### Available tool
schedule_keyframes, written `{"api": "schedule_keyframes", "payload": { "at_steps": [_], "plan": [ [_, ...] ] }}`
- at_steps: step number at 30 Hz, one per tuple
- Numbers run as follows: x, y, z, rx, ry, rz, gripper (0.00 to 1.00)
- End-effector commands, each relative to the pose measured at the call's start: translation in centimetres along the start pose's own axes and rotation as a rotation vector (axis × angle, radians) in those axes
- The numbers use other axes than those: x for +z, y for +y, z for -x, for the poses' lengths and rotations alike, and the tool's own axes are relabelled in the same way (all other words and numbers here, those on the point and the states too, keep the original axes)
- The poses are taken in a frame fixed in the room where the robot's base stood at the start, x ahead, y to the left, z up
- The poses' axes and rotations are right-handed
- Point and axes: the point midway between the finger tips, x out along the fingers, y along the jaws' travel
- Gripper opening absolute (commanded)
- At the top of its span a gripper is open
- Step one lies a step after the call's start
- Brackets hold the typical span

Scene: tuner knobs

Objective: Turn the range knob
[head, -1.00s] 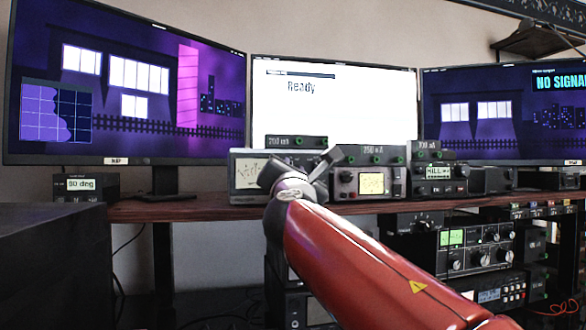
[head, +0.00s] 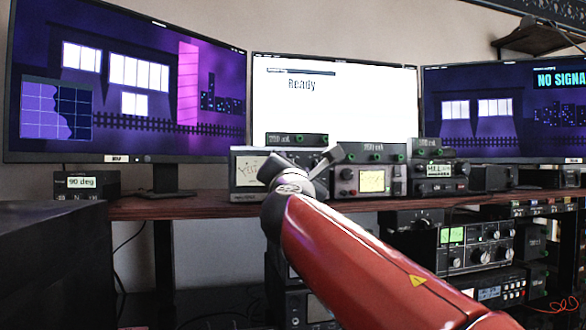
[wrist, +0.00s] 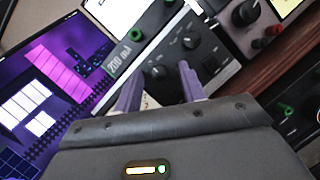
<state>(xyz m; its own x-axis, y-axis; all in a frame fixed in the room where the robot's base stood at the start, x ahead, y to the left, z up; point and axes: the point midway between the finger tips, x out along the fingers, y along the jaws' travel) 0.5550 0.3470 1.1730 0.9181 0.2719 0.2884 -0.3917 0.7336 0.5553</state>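The radio gear with the knobs stands on the shelf. A grey box with a white meter (head: 250,169) is partly hidden behind my gripper in the head view. In the wrist view its dark panel (wrist: 207,47) carries several black knobs. One black knob (wrist: 156,73) lies between my fingertips in the picture, with gaps at both sides. Another knob (wrist: 190,42) sits farther up the panel. No knob label is readable, so I cannot tell which is the range knob. My gripper (wrist: 160,68) is open, with two purple-grey fingers apart. In the head view my gripper (head: 325,160) is close in front of the box.
A small box labelled in mA (head: 297,139) sits on top of the grey box. A unit with a cream screen (head: 372,181) stands close to its right. Monitors (head: 334,100) rise behind. The wooden shelf (head: 180,207) is clear at left.

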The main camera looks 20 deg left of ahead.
Motion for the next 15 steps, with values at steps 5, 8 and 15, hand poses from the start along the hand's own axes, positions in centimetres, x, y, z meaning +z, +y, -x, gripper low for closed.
{"api": "schedule_keyframes", "payload": {
  "at_steps": [5, 8, 15],
  "plan": [
    [0.0, 0.0, 0.5, 0.002, -0.001, -0.001, 0.4],
    [-0.1, -0.1, 1.8, 0.002, -0.001, -0.001, 0.4],
    [-0.2, -0.1, 5.9, 0.002, 0.0, -0.001, 0.4]
  ]
}}
